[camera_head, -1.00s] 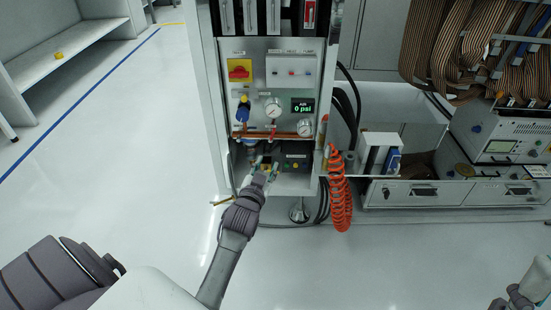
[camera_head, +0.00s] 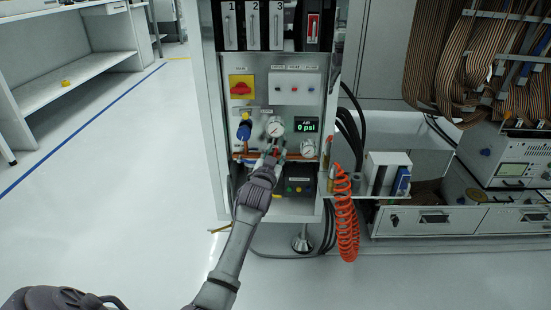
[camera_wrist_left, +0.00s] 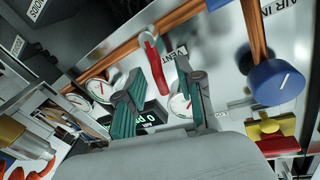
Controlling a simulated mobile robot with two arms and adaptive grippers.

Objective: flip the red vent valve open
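The red vent valve handle (camera_wrist_left: 155,66) hangs from the copper pipe (camera_wrist_left: 181,16) beside the VENT label in the left wrist view. In the head view only a bit of its red (camera_head: 277,152) shows behind my fingers. My left gripper (camera_head: 271,153) is raised to the panel at the pipe. In the wrist view its two green-padded fingers (camera_wrist_left: 159,72) stand apart, with the handle between and beyond their tips. I see no clear contact. My right gripper is not in view.
A blue regulator knob (camera_head: 243,131), gauges (camera_head: 275,128) and a display (camera_head: 306,125) reading 0 psi are close around the gripper. A yellow-red switch (camera_head: 241,87) is above. An orange coiled hose (camera_head: 346,215) hangs at the right. The floor left of the cabinet is clear.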

